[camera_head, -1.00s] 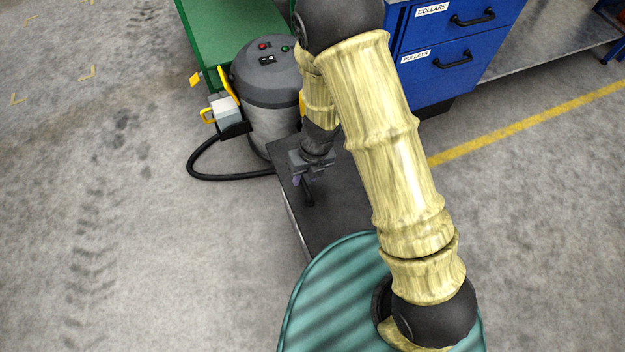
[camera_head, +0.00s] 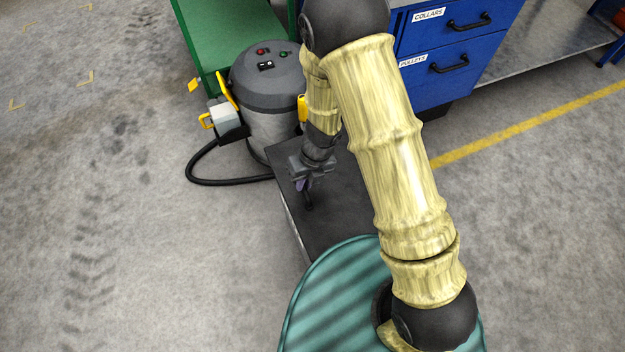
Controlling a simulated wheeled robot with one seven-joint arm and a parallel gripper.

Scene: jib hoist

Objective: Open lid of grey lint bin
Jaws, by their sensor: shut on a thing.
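A low dark grey box with a flat top (camera_head: 345,205), which I take to be the grey lint bin, stands between my base and the vacuum. Its top looks flat and closed. My gripper (camera_head: 305,186) points down at the left part of this top. It is shut on a small black handle (camera_head: 309,202) there, of which only the lower end shows. My arm hides the right side of the box.
A grey drum vacuum (camera_head: 268,85) with buttons and a black hose (camera_head: 215,181) stands just behind the box. A green bench (camera_head: 215,35) is behind it. Blue drawers (camera_head: 440,75) stand at the back right. The floor at left is clear.

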